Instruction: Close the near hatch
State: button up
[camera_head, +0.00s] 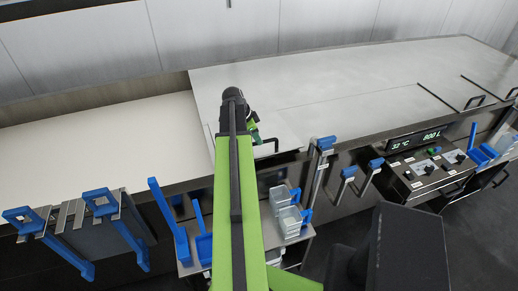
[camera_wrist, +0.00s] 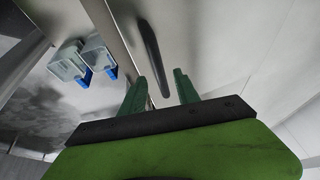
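The near hatch (camera_head: 283,128) is a flat grey metal panel at the vat's front edge, in the middle of the head view. It appears to lie flat; whether it is fully shut I cannot tell. Its black bar handle (camera_head: 275,143) is at its front edge, partly behind my arm. In the wrist view the handle (camera_wrist: 151,50) runs down toward the gap between my fingers. My gripper (camera_head: 257,133) is over the hatch beside the handle. In the wrist view my gripper (camera_wrist: 160,82) has its two green fingers apart, with the handle's lower end between or just beyond the tips.
Two more black handles, one of them here (camera_head: 475,101), are on the vat top at right. A control panel (camera_head: 430,165) with a lit display is below them. Blue-handled tools (camera_head: 322,160) hang along the front. Clear containers (camera_head: 288,215) stand on a shelf below. A pale counter (camera_head: 100,145) is clear at left.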

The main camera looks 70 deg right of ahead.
jog(key=b+x, duration=0.1)
jog(key=x, duration=0.1)
jog(key=shift+f, duration=0.4)
jog(key=shift+d+r, duration=0.1)
grip_shut()
dwell(1.0)
